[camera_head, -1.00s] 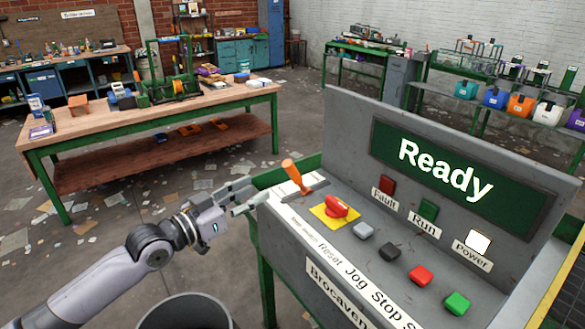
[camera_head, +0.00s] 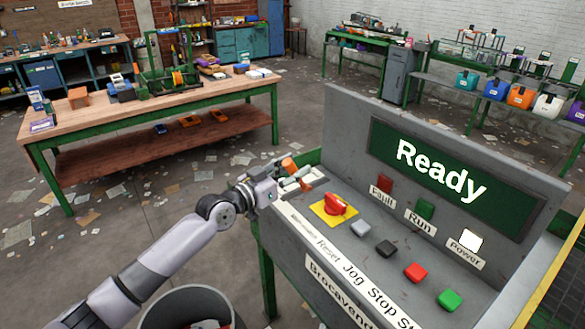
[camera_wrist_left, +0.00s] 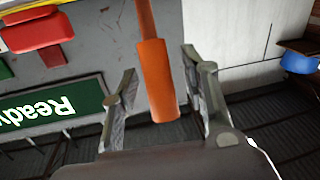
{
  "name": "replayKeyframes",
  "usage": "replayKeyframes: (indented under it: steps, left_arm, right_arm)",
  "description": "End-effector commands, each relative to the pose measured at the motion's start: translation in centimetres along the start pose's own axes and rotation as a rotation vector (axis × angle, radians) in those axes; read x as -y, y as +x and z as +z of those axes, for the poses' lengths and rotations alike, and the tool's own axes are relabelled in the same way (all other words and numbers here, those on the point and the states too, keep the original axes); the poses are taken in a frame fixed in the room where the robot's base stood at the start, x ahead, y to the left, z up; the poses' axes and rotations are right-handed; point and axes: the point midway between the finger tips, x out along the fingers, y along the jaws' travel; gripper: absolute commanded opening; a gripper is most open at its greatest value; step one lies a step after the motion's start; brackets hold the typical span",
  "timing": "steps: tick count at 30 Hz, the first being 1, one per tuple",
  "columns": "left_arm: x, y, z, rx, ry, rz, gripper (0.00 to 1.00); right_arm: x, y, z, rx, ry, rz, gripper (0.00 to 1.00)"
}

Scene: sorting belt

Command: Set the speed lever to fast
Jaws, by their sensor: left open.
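The speed lever (camera_head: 289,165) has an orange handle and stands at the left end of the grey control panel (camera_head: 300,212). My left gripper (camera_head: 293,178) is at the lever in the head view and partly covers its lower part. In the left wrist view the orange lever handle (camera_wrist_left: 157,80) lies between the two open fingers of my left gripper (camera_wrist_left: 158,68), with a gap showing on both sides. The lever's slot and its speed markings are mostly hidden by the gripper. My right gripper is not in view.
A red knob on a yellow plate (camera_head: 334,206) sits just right of the lever. Several push buttons follow along the panel. The upright screen (camera_head: 440,175) reads "Ready". A grey bin (camera_head: 190,308) stands below my left arm. A wooden workbench (camera_head: 165,110) is behind.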

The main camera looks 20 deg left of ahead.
Motion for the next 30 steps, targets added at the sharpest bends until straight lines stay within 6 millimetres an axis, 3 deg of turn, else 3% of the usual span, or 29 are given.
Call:
replayKeyframes:
  steps: [4,22,30]
  left_arm:
    - [-0.01,-0.01,0.03,0.000,0.000,0.000,0.41]
    - [0.01,-0.05,0.04,0.001,0.000,0.000,0.01]
    - [0.01,-0.05,0.04,0.001,-0.001,0.000,0.00]
  right_arm:
    - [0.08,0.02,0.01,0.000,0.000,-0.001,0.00]
    - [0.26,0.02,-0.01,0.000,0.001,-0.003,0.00]
    - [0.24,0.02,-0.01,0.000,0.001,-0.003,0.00]
